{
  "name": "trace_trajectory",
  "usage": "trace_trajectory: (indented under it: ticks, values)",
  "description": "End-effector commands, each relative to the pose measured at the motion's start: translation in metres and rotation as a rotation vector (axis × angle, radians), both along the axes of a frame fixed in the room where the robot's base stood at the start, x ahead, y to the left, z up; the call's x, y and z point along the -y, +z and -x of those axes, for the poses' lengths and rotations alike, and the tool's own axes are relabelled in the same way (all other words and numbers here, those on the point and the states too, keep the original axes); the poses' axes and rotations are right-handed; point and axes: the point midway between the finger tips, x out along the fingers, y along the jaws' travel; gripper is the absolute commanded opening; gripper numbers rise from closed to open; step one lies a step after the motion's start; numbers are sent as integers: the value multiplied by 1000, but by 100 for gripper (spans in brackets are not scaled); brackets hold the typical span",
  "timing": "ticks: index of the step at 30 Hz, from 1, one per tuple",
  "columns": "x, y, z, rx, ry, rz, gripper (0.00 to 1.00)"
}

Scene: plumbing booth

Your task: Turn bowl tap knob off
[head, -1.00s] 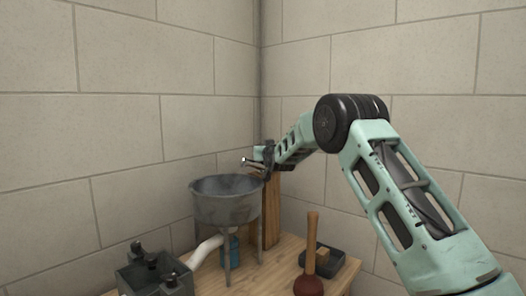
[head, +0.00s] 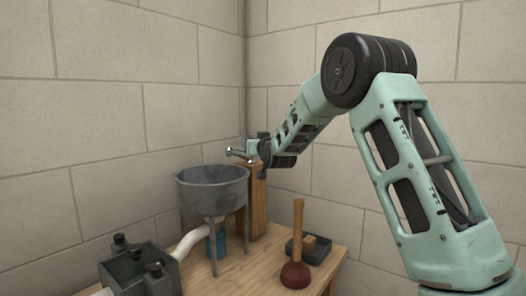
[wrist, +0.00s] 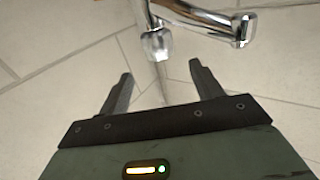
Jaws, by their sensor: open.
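The chrome bowl tap (head: 237,152) stands out over the back of the grey metal bowl (head: 212,190). In the wrist view the tap (wrist: 190,17) crosses the top, with a faceted chrome end (wrist: 158,44) at the left and a rounded end at the right. I cannot tell for sure which part is the knob. My gripper (wrist: 160,70) is open and empty, its two fingers spread just short of the faceted end, and no contact shows. In the head view my gripper (head: 254,148) is beside the tap, partly covering it. A thin pale streak below the tap may be water or a wall joint.
A wooden post (head: 255,205) stands behind the bowl on the wooden table (head: 250,268). A plunger (head: 297,250), a dark tray (head: 318,250), a white pipe (head: 189,243), a blue object (head: 217,240) and a dark grey box with knobs (head: 140,268) are around it. Tiled walls close the corner.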

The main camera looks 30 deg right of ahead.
Motion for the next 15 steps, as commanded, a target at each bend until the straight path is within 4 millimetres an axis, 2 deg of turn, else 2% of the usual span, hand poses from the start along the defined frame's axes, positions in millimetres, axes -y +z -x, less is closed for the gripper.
trace_trajectory:
  ticks: [1,6,10,15]
  values:
    - [-3,-1,12,0,0,0,65]
    - [-12,-1,45,1,0,0,65]
    - [-16,0,61,1,0,0,65]
    - [-18,0,70,1,0,0,65]
